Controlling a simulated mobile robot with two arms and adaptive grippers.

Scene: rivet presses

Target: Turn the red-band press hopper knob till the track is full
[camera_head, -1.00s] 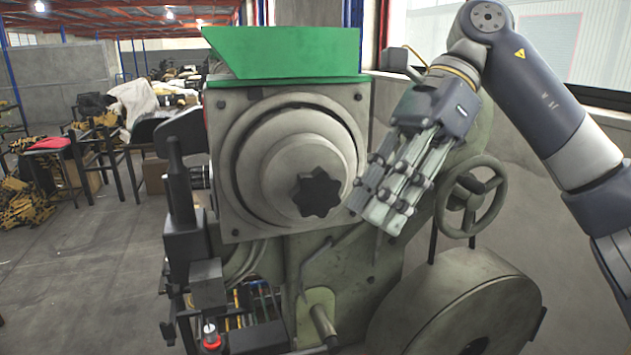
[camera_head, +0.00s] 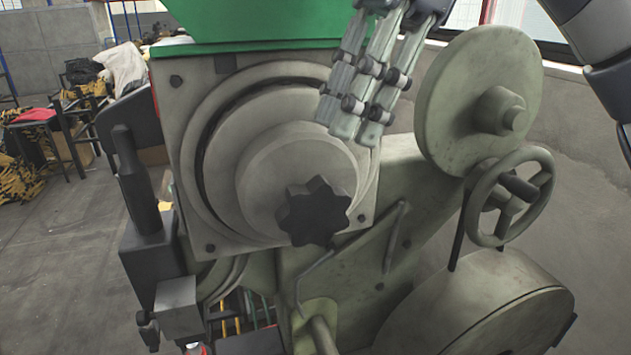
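The black star-shaped knob (camera_head: 313,212) sits at the centre of the round grey hopper drum (camera_head: 270,160), on the press front. A green hopper top (camera_head: 250,22) lies above it. A thin red strip (camera_head: 154,95) shows on the left edge of the drum's housing. My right gripper (camera_head: 348,128) is in front of the drum's upper right, above and right of the knob and apart from it. Its fingers point down, close together and with nothing seen between them; their opening is unclear from this angle. My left gripper is out of view. I cannot make out the track's fill.
A handwheel (camera_head: 510,198) and a round disc (camera_head: 478,100) stand right of the drum, with a large flywheel (camera_head: 490,305) below. A black upright part (camera_head: 135,180) stands at left. Coloured rods (camera_head: 240,315) show low down.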

